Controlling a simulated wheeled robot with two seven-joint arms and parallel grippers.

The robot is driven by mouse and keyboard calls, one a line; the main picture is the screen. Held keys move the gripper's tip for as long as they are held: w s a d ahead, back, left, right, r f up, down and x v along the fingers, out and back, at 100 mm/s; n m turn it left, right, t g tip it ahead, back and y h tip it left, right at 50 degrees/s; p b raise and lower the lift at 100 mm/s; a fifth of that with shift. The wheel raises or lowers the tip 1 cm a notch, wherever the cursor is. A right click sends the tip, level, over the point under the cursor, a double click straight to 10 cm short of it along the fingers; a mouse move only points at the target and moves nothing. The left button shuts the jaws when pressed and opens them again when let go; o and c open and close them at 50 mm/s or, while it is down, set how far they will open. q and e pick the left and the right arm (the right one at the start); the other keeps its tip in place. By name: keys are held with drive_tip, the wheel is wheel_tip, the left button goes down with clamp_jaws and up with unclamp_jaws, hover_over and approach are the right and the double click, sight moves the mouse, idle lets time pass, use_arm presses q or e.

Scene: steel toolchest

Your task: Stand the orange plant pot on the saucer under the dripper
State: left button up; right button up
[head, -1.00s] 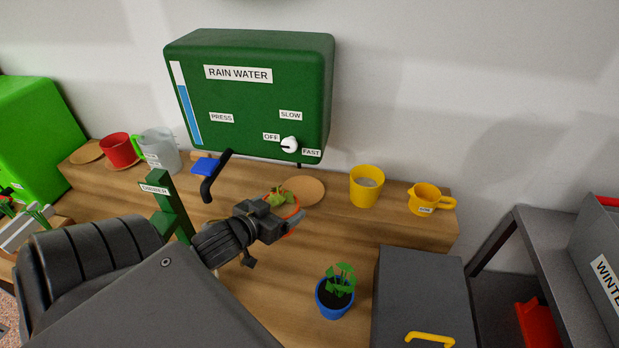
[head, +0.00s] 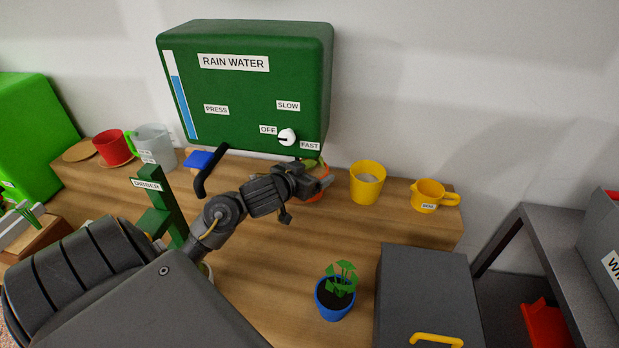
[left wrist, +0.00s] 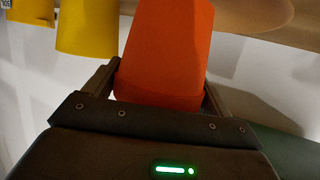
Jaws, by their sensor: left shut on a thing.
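My left gripper (head: 322,182) is shut on the orange plant pot (head: 318,197). The left wrist view shows the orange pot (left wrist: 168,55) between the fingers. A brown rounded surface (left wrist: 255,12) beside it looks like the saucer. In the head view the saucer is hidden behind gripper and pot; contact cannot be told. My right gripper is not in view.
A yellow pot (head: 367,183) stands close to the right of the held pot, with a yellow jug (head: 431,196) beyond. A blue potted plant (head: 335,297) and a dark box (head: 425,290) are nearer. The dial (head: 287,137) points near OFF.

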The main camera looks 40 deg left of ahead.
use_arm(q)
drive_tip(key=shift+f, duration=0.8)
drive_tip(key=shift+s+r, duration=0.1)
drive_tip(key=shift+s, duration=0.1)
drive_tip(key=o, duration=1.1)
drive_tip(key=p+v, duration=0.5)
drive_tip(key=v, duration=0.7)
drive_tip(key=shift+p, duration=0.35)
